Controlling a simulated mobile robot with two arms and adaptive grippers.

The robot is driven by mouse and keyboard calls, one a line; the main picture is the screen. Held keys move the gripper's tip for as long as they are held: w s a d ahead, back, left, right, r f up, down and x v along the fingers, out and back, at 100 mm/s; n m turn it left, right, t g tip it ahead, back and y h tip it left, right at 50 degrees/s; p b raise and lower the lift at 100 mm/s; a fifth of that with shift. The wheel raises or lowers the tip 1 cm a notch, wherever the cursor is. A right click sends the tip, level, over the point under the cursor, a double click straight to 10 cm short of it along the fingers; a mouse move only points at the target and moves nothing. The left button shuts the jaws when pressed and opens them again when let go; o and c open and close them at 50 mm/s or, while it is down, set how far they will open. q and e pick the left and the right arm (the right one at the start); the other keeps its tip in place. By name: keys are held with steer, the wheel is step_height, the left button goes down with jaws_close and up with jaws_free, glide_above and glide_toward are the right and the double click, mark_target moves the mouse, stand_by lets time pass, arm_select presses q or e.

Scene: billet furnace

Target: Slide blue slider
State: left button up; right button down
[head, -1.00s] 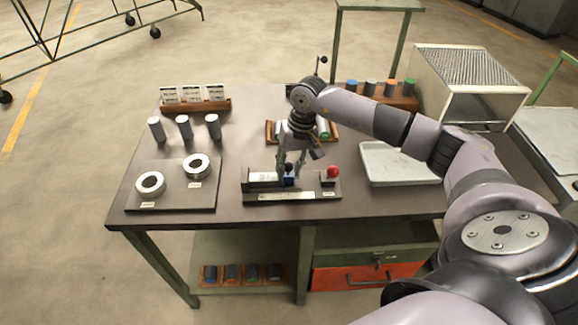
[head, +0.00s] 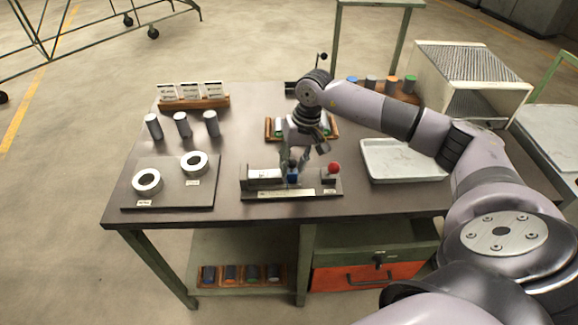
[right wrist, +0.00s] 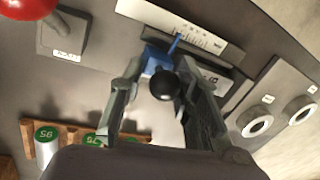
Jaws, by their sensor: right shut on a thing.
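The blue slider (head: 292,176) sits on a grey gauge fixture (head: 262,194) with a pale scale along its front, at the front middle of the table. In the right wrist view, the slider (right wrist: 156,58) has a black ball knob (right wrist: 165,86) and a thin blue pointer at the scale (right wrist: 185,32). My right gripper (head: 292,166) reaches down from above and is shut on the slider's knob. In the right wrist view its fingers (right wrist: 160,84) stand on both sides of the knob. My left gripper is out of view.
A red ball (head: 334,168) stands at the fixture's right end. A plate with two rings (head: 147,181) lies to the left, a metal tray (head: 400,174) to the right. A wooden rack of cylinders (head: 273,128) is close behind my gripper.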

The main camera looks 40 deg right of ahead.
steer(key=c, duration=1.3)
jaws_free()
steer(key=shift+s+d+r, duration=0.1)
steer(key=shift+c, duration=0.2)
steer(key=shift+d, duration=0.1)
step_height(320, 180, up, 12)
steer(key=d, duration=0.2)
steer(key=shift+s, duration=0.4)
